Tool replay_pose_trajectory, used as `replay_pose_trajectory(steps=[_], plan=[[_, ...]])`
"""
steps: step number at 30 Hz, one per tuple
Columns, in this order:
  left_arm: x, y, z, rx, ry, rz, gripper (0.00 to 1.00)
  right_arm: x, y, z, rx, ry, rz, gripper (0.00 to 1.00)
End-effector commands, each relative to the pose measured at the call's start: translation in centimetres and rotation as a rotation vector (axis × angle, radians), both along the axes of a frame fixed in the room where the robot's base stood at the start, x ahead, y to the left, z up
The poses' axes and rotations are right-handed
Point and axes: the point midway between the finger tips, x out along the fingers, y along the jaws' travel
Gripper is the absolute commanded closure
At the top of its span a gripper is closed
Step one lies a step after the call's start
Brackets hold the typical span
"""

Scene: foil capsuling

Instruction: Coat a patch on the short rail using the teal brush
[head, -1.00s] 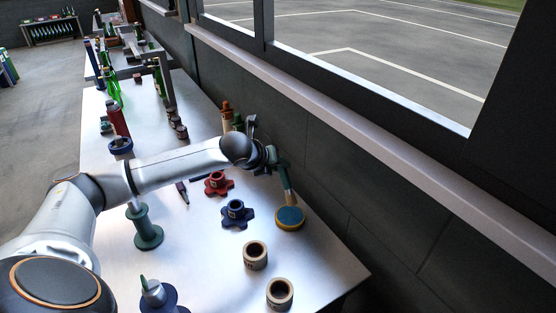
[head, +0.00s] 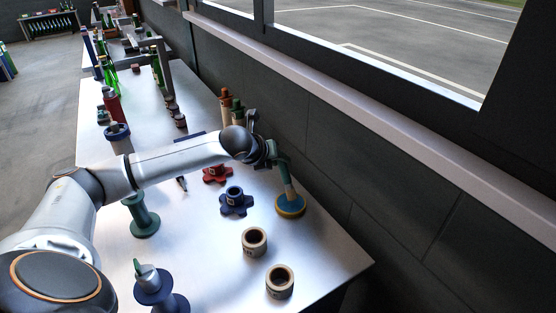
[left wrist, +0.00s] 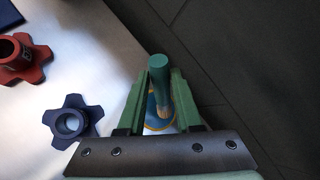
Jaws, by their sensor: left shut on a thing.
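My left gripper (head: 273,153) is shut on the teal brush (head: 284,170) by its handle, above the right edge of the table. The brush points down, and its pale lower part meets the round pot (head: 290,206), which is blue with a yellow rim. I cannot tell how deep the bristles reach. In the left wrist view, the teal handle (left wrist: 159,68) stands between the two green fingers, with part of the pot (left wrist: 154,112) behind it. I cannot pick out the short rail with certainty. My right gripper is out of view.
A blue star-shaped knob (head: 236,203) and a red one (head: 217,173) stand left of the pot. Two tan rings (head: 254,241) (head: 279,281) lie nearer the front. A green spool (head: 142,217) stands at left. The dark wall (head: 345,165) borders the table's right side.

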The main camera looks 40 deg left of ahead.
Motion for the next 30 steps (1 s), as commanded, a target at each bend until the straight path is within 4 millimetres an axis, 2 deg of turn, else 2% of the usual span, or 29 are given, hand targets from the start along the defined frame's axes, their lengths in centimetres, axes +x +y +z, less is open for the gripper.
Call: replay_pose_trajectory(steps=[30], plan=[[0.0,0.0,-1.0,-0.001,0.000,0.001,1.00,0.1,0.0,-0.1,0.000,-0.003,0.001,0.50]])
